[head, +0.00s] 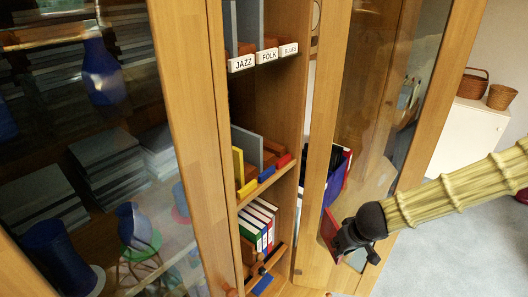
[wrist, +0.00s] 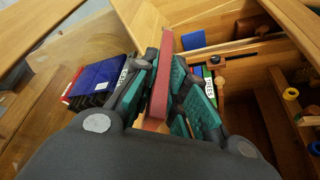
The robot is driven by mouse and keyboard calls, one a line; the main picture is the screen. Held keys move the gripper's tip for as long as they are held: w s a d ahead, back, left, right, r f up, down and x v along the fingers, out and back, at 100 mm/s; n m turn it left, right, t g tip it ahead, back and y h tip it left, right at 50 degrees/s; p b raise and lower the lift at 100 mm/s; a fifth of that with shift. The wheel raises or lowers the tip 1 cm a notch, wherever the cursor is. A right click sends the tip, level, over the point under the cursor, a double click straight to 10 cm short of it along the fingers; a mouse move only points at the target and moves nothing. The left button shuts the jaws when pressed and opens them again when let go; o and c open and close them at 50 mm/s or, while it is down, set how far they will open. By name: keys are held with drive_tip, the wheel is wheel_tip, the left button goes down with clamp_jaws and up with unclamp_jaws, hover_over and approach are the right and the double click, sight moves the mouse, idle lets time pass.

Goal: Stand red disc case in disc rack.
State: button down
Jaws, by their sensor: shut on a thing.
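The red disc case (wrist: 158,90) is between the teal pads of my gripper (wrist: 165,85) in the wrist view, seen edge-on as a long narrow strip. In the head view the red case (head: 330,229) shows at the tip of my gripper (head: 342,240), in front of the open right cabinet door. My gripper is shut on the case, to the right of the shelves and apart from them. What looks like the disc rack (head: 267,268) is low in the cabinet, beside upright cases with white, green, blue and red spines (head: 260,225). Its slots are mostly hidden.
Shelves above hold dividers labelled JAZZ, FOLK and BLUES (head: 266,55), and yellow, blue and red-fronted ones (head: 246,172). The left glass door (head: 190,130) and right door (head: 333,120) flank the opening. Baskets (head: 472,85) stand on a white cabinet at right.

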drive_tip(key=shift+n+y, duration=0.3)
drive_tip(key=shift+n, duration=0.6)
drive_tip(key=w+r, duration=0.1)
drive_tip(key=r, duration=0.2)
drive_tip(key=w+r, duration=0.1)
drive_tip(key=shift+w+a+r, duration=0.35)
drive_tip(key=shift+r, duration=0.05)
drive_tip(key=w+a+r+n+g+y+p, duration=0.1)
drive_tip(key=w+a+r+n, duration=0.2)
drive_tip(key=r, duration=0.8)
drive_tip(key=w+a+r+n+g+y, duration=0.1)
drive_tip(key=w+a+r+n, duration=0.2)
drive_tip(key=r, duration=0.8)
drive_tip(key=w+a+p, duration=0.3)
drive_tip(key=w+a, duration=0.1)
drive_tip(key=w+a+p, duration=0.3)
drive_tip(key=a, duration=0.2)
drive_tip(key=w+a+f+p, duration=0.1)
drive_tip(key=w+a+p, duration=0.2)
drive_tip(key=w+a, duration=0.1)
drive_tip(key=shift+w+a, duration=0.35)
drive_tip(key=shift+f, duration=0.15)
drive_tip(key=shift+s+d, duration=0.1)
drive_tip(key=shift+d, duration=0.15)
drive_tip(key=c, duration=1.5)
unclamp_jaws()
drive_tip(key=shift+a+f, duration=0.15)
drive_tip(key=shift+a, duration=0.05)
drive_tip(key=shift+o, duration=0.2)
drive_tip(key=shift+d, duration=0.1)
